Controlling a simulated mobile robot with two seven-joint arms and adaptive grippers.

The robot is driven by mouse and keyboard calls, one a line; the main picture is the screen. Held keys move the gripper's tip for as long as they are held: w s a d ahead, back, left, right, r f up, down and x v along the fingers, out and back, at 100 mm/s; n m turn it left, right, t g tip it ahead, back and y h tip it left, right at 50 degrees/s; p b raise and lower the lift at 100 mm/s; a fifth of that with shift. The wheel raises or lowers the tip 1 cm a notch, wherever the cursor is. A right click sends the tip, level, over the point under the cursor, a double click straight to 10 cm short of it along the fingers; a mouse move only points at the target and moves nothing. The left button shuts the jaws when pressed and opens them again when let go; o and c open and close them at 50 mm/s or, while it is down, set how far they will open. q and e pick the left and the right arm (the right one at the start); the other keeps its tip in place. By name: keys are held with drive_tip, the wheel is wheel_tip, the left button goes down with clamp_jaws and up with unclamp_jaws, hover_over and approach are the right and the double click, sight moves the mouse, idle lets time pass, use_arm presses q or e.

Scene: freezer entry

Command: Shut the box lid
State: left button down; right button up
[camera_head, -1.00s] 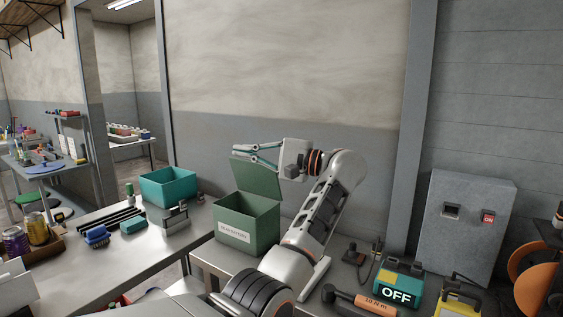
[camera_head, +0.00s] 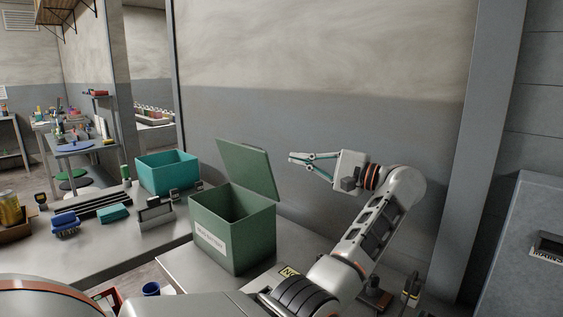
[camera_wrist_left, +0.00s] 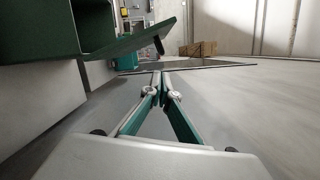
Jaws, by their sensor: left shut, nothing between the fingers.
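The green box (camera_head: 226,236) stands on the metal table with a white label on its front. Its lid (camera_head: 247,168) is up, hinged at the back right edge, and the inside shows dark and open. My left gripper (camera_head: 291,158) is to the right of the raised lid, apart from it, with its fingers pointing left. The left fingers are shut and empty. In the left wrist view, the gripper tips (camera_wrist_left: 161,82) meet ahead, and the green lid (camera_wrist_left: 132,42) juts out at the upper left. My right gripper is not in view.
A teal bin (camera_head: 168,173) stands behind and left of the box. A blue brush (camera_head: 65,223), a teal block (camera_head: 113,213) and dark rails lie on the left bench. A grey wall rises behind the arm. A grey cabinet (camera_head: 522,250) stands at the right.

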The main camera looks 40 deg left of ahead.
sight(251, 164)
use_arm(q)
drive_tip(key=s+a+p, duration=0.1)
drive_tip(key=a+p, duration=0.1)
drive_tip(key=a, duration=0.8)
drive_tip(key=shift+r, duration=0.2)
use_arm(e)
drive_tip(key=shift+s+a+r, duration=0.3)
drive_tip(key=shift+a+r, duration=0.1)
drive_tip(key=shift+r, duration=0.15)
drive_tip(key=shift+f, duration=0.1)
